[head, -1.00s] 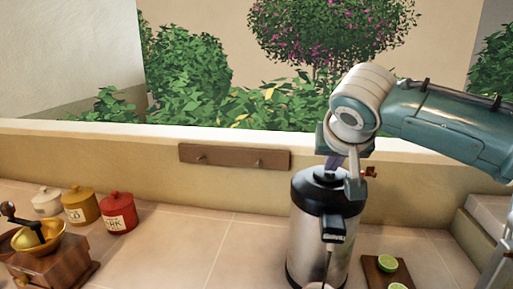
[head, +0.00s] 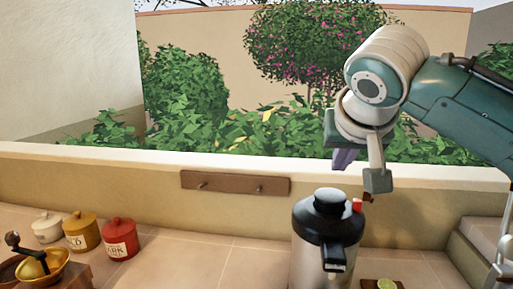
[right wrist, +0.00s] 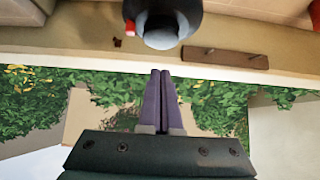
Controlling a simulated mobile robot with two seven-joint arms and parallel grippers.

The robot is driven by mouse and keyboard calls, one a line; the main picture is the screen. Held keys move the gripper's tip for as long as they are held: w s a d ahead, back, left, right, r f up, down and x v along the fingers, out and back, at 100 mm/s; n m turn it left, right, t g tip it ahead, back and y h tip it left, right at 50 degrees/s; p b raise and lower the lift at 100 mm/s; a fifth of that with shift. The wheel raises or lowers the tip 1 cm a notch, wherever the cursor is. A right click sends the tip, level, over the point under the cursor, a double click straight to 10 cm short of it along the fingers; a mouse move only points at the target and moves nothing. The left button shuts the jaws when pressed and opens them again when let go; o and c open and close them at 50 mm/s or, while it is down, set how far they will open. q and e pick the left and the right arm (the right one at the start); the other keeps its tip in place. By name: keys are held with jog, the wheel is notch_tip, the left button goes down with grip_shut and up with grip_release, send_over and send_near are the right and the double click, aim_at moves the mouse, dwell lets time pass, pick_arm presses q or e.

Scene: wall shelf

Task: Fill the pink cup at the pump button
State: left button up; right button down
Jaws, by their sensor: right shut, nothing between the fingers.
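A steel pump pot (head: 310,262) with a black lid stands on the counter. Its black round pump button (head: 330,197) shows on top. In the right wrist view the black pot top (right wrist: 164,28) is at the upper edge. My right gripper (head: 345,160) is above the button, apart from it. Its purple fingers are together and empty in the right wrist view (right wrist: 160,72). The pink cup is not visible now; the area under the spout is below the head view. My left gripper is not in view.
White, yellow (head: 81,232) and red (head: 118,240) canisters stand at the left by a brass-topped grinder (head: 45,266). A wooden hook rail (head: 236,183) is on the low wall. A cut lime (head: 387,284) lies right of the pot. The middle counter is clear.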

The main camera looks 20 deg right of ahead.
jog(key=shift+v, duration=1.6)
